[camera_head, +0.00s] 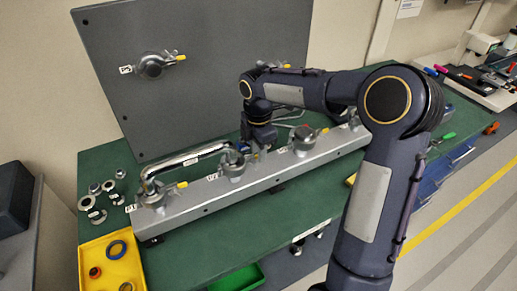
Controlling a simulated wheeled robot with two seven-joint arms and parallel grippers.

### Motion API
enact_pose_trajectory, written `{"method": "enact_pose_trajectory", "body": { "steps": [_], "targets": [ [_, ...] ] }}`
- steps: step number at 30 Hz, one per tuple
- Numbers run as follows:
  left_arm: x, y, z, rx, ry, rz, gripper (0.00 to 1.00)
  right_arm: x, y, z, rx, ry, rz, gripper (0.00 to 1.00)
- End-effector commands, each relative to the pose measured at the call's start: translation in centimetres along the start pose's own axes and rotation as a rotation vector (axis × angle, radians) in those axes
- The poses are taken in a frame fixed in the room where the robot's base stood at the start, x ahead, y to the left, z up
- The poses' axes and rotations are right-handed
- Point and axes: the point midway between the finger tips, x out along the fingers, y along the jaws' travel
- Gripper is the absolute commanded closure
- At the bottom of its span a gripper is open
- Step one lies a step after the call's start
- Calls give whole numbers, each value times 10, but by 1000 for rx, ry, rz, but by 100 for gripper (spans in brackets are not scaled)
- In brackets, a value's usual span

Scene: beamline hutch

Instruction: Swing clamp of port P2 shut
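A grey manifold bar (205,208) lies along the green bench and carries a row of ports with metal clamps. The second port from the left has a clamp (232,165); its label is too small to read, so I cannot be certain that it is P2. My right gripper (252,149) points down just behind and to the right of this clamp. Its fingers are small and dark, partly hidden, and whether they touch the clamp is unclear. My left gripper is out of view.
A grey upright panel (215,50) with a clamped port (152,66) stands behind the bar. Another clamped port (303,140) sits right of my gripper. Loose rings (87,202) and a yellow tray (95,255) lie at left. A green bin (238,280) is in front.

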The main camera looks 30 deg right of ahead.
Motion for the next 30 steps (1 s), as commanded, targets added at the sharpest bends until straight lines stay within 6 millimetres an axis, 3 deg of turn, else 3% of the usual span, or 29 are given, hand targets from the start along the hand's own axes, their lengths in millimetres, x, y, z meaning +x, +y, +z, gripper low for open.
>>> {"method": "enact_pose_trajectory", "body": {
  "steps": [7, 21, 30],
  "targets": [
    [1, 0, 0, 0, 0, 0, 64, -6, 0, 0, 1, -1, 0, 72],
    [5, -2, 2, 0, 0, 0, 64, -74, 0, 0, 1, 0, 2, 72],
    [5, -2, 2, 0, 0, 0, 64, -78, 0, 0, 0, 0, 0, 72]
  ]
}}
